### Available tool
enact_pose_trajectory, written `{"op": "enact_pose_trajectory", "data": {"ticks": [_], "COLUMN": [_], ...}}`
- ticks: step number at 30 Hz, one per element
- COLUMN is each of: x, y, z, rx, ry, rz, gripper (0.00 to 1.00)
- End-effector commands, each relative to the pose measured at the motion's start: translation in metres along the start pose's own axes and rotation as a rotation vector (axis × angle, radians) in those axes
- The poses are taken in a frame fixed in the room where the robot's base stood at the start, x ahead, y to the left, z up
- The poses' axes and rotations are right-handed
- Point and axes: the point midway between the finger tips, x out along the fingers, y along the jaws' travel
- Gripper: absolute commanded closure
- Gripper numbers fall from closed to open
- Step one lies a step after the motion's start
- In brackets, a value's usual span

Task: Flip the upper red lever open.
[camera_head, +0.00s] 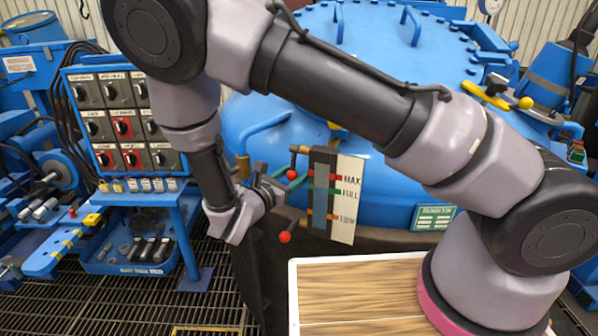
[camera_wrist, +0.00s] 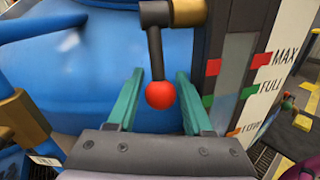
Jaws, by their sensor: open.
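The upper red lever (camera_head: 292,174) is on the left side of the level gauge (camera_head: 321,190) in the head view. It has a dark arm and a red ball end. In the wrist view the lever (camera_wrist: 160,95) hangs down from a dark pivot, its ball at the bottom. My gripper (camera_head: 284,181) is open at the upper lever. In the wrist view its two teal fingers stand on either side of the ball, with visible gaps; contact is not seen. A lower red-ball lever (camera_head: 285,237) is on the same gauge, below my gripper.
The gauge's white MAX/FULL/LOW plate (camera_head: 345,200) is just right of the lever. A large blue vessel (camera_head: 390,195) stands behind. A brass fitting (camera_wrist: 22,115) is at the wrist view's left edge. A switch panel (camera_head: 120,120) stands at left; a wood-topped surface (camera_head: 360,290) is in front.

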Motion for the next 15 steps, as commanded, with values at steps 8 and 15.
{"op": "enact_pose_trajectory", "data": {"ticks": [8, 15], "x": [0.0111, 0.0108], "y": [0.0000, -0.0001], "z": [-0.0001, 0.0000], "rx": [0.000, 0.000], "ry": [0.001, 0.001], "rz": [0.001, 0.000], "gripper": [0.49, 0.83]}}
